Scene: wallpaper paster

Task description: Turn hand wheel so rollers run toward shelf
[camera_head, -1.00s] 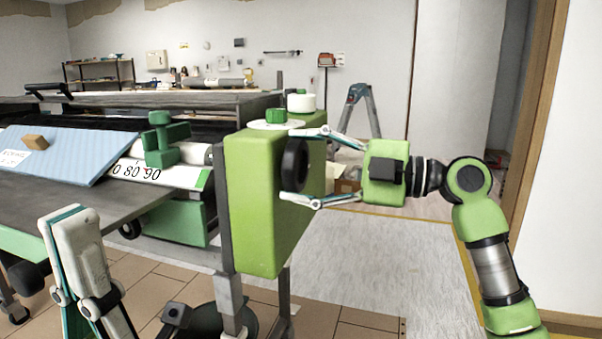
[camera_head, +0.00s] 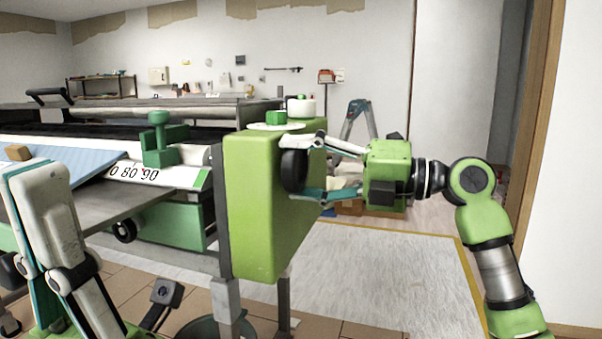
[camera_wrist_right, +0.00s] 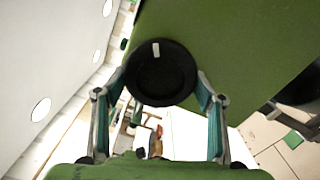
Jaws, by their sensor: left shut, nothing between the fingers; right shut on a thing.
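The hand wheel (camera_head: 295,172) is a black disc on the right side of the green machine housing (camera_head: 255,215). In the right wrist view the wheel (camera_wrist_right: 160,75) is round, with a small white mark near its top. My right gripper (camera_head: 308,168) is shut on its rim, one finger on each side; both fingers also show in the wrist view (camera_wrist_right: 161,86). My left gripper (camera_head: 22,168) is shut and empty at the lower left, pointing up, away from the wheel. The rollers are mostly hidden inside the machine. A shelf (camera_head: 102,80) stands at the back wall.
A green clamp block (camera_head: 160,145) sits by the numbered white scale (camera_head: 140,174). A wooden block (camera_head: 18,152) lies on the blue sheet (camera_head: 95,182) at left. A stepladder (camera_head: 358,120) and boxes stand behind my right gripper.

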